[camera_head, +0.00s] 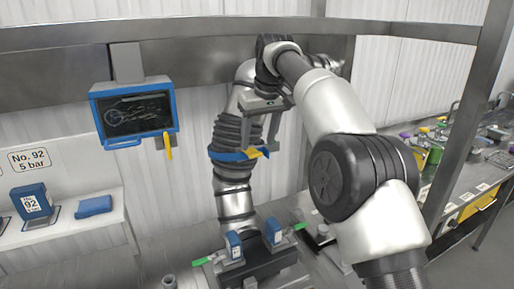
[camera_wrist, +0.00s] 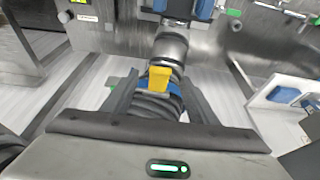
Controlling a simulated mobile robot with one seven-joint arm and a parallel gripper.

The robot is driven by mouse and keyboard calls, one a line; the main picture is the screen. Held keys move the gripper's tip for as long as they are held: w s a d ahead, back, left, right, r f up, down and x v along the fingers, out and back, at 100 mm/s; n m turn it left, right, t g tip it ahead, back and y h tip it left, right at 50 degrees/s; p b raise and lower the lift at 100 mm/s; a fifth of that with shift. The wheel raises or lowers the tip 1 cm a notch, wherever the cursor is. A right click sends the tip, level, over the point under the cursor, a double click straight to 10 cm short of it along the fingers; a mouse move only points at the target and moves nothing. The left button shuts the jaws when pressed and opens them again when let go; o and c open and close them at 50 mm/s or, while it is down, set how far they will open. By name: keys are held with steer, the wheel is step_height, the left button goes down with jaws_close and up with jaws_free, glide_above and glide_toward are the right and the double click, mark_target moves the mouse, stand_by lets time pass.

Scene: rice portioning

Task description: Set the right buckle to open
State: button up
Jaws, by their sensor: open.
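A grey ribbed hose column carries a blue clamp band (camera_head: 228,156) with a yellow buckle tab (camera_head: 250,153) on it. The tab also shows in the wrist view (camera_wrist: 159,77), standing out from the blue band (camera_wrist: 174,88). I cannot tell whether the buckle is latched. My gripper (camera_head: 257,145) is open, pointing down at the band. In the wrist view its two fingers (camera_wrist: 158,82) stand on either side of the yellow tab, with gaps visible. Contact cannot be judged.
Two blue blocks, left (camera_head: 234,245) and right (camera_head: 273,232), with green-tipped levers sit at the column's foot. A blue-framed screen (camera_head: 135,112) hangs left. A white shelf (camera_head: 75,215) holds blue items. A cluttered bench (camera_head: 470,190) stands right, beyond a steel post.

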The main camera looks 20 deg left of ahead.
steer(key=v, duration=0.2)
steer(key=shift+s+r, duration=0.1)
steer(key=shift+r, duration=0.25)
